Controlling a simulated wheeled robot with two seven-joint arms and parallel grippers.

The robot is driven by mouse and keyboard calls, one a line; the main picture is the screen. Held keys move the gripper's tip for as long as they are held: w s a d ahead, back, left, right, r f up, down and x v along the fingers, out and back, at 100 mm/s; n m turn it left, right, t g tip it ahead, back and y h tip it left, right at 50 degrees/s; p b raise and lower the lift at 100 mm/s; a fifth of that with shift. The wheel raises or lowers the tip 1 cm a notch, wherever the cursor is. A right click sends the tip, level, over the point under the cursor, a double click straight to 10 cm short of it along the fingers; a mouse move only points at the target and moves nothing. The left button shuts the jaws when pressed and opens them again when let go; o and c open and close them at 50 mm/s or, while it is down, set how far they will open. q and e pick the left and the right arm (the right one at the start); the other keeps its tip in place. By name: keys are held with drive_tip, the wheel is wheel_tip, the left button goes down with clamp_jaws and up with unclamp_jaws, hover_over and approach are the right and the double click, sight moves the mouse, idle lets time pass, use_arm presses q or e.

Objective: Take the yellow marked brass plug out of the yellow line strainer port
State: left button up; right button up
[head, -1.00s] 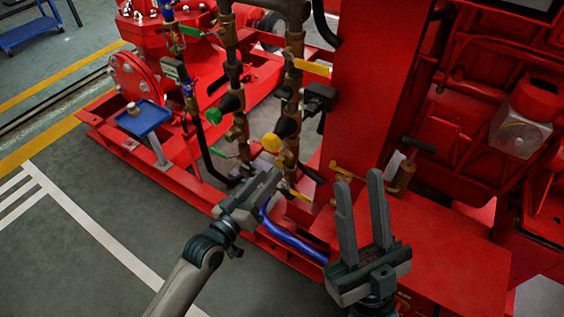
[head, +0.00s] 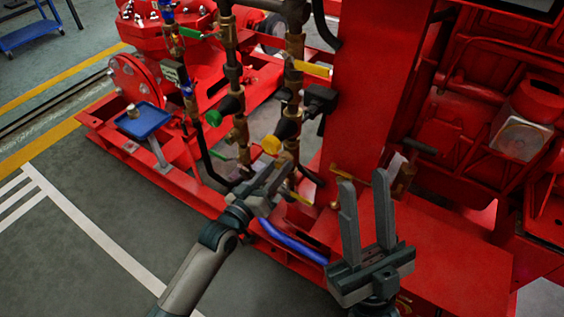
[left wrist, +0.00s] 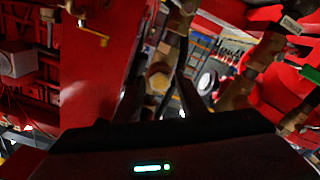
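My left gripper (head: 277,173) is at the lower end of the right-hand brass pipe run, just under a yellow round cap (head: 271,145) on a black fitting. In the left wrist view its two dark fingers stand apart, and a brass hex-shaped fitting (left wrist: 160,78) shows between them, looking like the plug. Whether the fingers touch it cannot be told. The strainer port is mostly hidden by my gripper in the head view. My right gripper (head: 367,222) is open and empty in front of the red panel, fingers pointing up.
A blue tray (head: 156,121) with a small pale brass-coloured piece on it stands at the left. A green-capped fitting (head: 215,117) is on the neighbouring pipe. Yellow levers (head: 312,68), a blue hose (head: 292,243) and the red frame crowd my left gripper.

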use_arm(q)
drive_tip(key=shift+p, duration=0.55)
idle(0.9)
drive_tip(key=c, duration=1)
clamp_jaws()
